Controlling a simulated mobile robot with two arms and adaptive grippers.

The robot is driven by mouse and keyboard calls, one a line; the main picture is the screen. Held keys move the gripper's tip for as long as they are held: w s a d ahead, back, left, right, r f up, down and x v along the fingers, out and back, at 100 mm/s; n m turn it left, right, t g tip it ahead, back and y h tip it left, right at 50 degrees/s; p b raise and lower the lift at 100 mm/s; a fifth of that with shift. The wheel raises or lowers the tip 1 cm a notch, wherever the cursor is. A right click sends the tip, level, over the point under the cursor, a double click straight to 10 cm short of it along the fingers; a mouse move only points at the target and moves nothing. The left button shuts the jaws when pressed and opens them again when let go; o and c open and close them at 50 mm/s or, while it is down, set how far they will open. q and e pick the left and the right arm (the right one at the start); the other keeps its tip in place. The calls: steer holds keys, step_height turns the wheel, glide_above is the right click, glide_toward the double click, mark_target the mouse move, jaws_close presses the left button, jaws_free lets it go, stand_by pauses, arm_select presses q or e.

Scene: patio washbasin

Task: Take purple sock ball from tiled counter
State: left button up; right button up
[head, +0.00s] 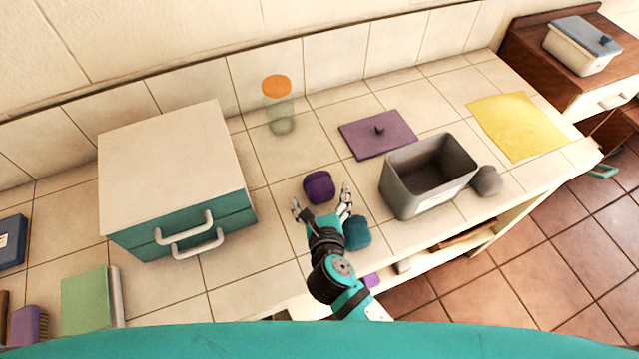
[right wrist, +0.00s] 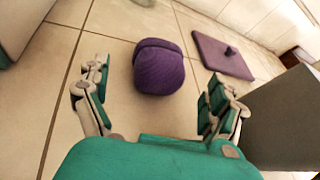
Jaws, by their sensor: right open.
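The purple sock ball (head: 319,187) sits on the tiled counter (head: 277,240), in the middle of the head view. In the right wrist view the sock ball (right wrist: 158,68) lies just beyond and between the spread fingers. My right gripper (head: 322,203) is open and empty, right in front of the sock ball, and its fingers point at it. The right gripper (right wrist: 158,95) shows one finger on each side in the wrist view, apart from the sock ball. My left gripper is not in view.
A teal sock ball (head: 357,234) lies right beside my right gripper. A grey open bin (head: 400,190), a grey sock ball (head: 487,180) and a purple lid (head: 378,140) are to the right. A teal drawer box (head: 180,180) stands left, a jar (head: 279,105) behind.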

mark_target(318, 181)
steer(key=shift+x, duration=1.1)
steer(key=x, duration=0.4)
steer(key=shift+w+r+p, duration=0.1)
steer(key=shift+w+p, duration=0.2)
steer(key=shift+p, duration=0.05)
steer(key=shift+w+a, duration=0.1)
steer(key=shift+w, duration=0.15)
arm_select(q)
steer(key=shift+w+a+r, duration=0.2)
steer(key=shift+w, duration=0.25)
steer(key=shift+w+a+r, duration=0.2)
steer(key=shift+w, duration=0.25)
arm_select(e)
steer(key=shift+c, duration=0.3)
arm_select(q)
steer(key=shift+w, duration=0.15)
arm_select(e)
steer(key=c, duration=1.2)
